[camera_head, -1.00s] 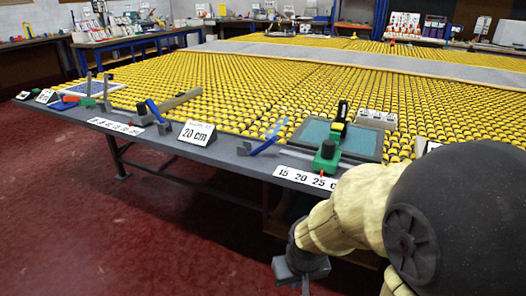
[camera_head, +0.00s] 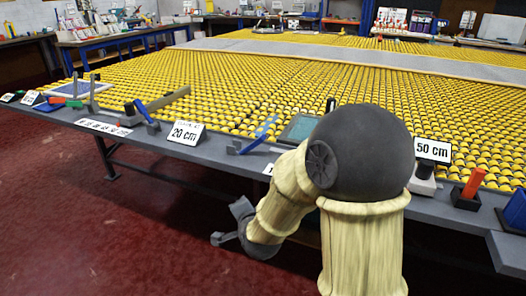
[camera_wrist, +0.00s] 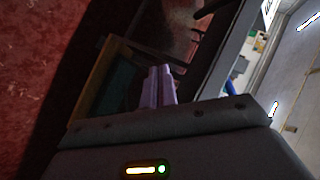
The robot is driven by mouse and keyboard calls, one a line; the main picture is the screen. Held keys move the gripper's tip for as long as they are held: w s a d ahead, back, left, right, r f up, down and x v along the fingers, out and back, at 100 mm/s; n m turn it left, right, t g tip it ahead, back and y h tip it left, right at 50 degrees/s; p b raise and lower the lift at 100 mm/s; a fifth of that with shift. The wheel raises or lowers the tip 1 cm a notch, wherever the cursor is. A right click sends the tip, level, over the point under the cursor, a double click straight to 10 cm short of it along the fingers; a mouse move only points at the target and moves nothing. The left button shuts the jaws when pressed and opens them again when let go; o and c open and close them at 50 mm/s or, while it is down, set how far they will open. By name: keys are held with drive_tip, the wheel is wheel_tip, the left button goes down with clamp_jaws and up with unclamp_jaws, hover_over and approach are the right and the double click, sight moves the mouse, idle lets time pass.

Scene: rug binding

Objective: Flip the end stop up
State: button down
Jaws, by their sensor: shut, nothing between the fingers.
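Several hinged pieces stand along the bench's front edge, and I cannot tell for certain which is the end stop. A blue lever on a grey foot (camera_head: 262,136) lies slanted right of the 20 cm sign, just left of my arm. Another blue lever (camera_head: 144,111) leans left of that sign. An orange-red upright piece (camera_head: 473,183) stands in a dark base at the right. My gripper (camera_head: 228,228) hangs below and in front of the bench edge, apart from these pieces. In the wrist view its fingers (camera_wrist: 158,86) are together and empty.
The bench's yellow roller top (camera_head: 250,75) spreads behind the fittings. The 20 cm sign (camera_head: 186,132) and the 50 cm sign (camera_head: 432,150) stand on the front edge. A blue block (camera_head: 515,210) is at far right. Red floor (camera_head: 110,235) is open at the left front.

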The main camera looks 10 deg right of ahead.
sight(263, 164)
drive_tip(key=d+r+m+t+h, duration=0.1)
drive_tip(key=r+m+t+h, duration=0.1)
drive_tip(key=m, duration=0.4)
drive_tip(key=w+d+r+m+t+h, duration=0.1)
drive_tip(key=r+m+t+h, duration=0.1)
drive_tip(key=r+m+h, duration=0.2)
drive_tip(key=w+d+r+m+t+h+p, duration=0.1)
drive_tip(key=r+m+t+h, duration=0.1)
drive_tip(key=m, duration=0.7)
drive_tip(key=shift+w+d+r+h, duration=0.15)
drive_tip(key=shift+w+r+h, duration=0.1)
drive_tip(key=shift+r+h, duration=0.45)
drive_tip(key=x, duration=1)
drive_tip(key=shift+w+r, duration=0.1)
drive_tip(key=shift+r+y, duration=0.15)
drive_tip(key=shift+y, duration=0.15)
